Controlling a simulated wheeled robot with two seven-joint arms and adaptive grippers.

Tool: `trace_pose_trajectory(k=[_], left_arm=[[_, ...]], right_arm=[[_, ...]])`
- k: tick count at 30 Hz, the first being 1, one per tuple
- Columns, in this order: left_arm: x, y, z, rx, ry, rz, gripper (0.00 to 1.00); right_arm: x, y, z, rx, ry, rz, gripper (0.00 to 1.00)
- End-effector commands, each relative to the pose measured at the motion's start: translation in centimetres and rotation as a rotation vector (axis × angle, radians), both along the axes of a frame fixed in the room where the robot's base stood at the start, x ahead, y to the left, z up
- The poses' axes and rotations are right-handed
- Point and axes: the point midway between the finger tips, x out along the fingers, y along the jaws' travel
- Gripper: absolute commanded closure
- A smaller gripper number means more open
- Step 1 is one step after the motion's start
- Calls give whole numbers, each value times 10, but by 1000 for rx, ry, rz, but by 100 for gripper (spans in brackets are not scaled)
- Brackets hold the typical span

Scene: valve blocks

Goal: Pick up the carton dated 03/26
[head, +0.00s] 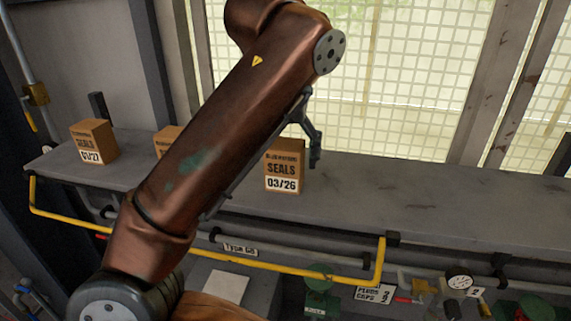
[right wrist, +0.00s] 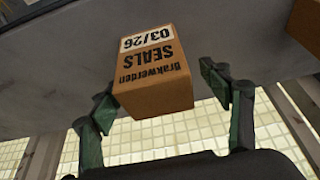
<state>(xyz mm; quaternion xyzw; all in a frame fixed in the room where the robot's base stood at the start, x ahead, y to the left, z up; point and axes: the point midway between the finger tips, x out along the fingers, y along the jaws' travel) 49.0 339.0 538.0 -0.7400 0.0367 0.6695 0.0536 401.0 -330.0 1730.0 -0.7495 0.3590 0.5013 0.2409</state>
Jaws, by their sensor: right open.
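The carton dated 03/26 (head: 284,168) is a brown box with SEALS and a white date label, standing upright on the grey bench. It also shows upside down in the right wrist view (right wrist: 152,82). My right gripper (right wrist: 158,92) is open, with one green-tipped finger to each side of this carton. A gap shows at the right finger; I cannot tell whether the left finger touches. In the head view my right arm hides most of the gripper. My left gripper is out of view.
A carton dated 01/27 (head: 93,143) stands at the bench's left end. Another carton (head: 166,141) is mostly hidden behind my arm. The grey bench (head: 420,205) is clear to the right. A yellow rail (head: 300,271) runs along its front; a mesh window stands behind.

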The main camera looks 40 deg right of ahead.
Motion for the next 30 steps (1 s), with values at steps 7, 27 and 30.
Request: trace_pose_trajectory(k=[7,27,30], left_arm=[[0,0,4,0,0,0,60],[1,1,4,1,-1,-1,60],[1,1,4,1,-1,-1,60]], right_arm=[[5,-10,-30,-1,1,-3,29],[6,-12,-34,-2,1,-2,52],[6,-12,-34,-2,1,-2,59]])
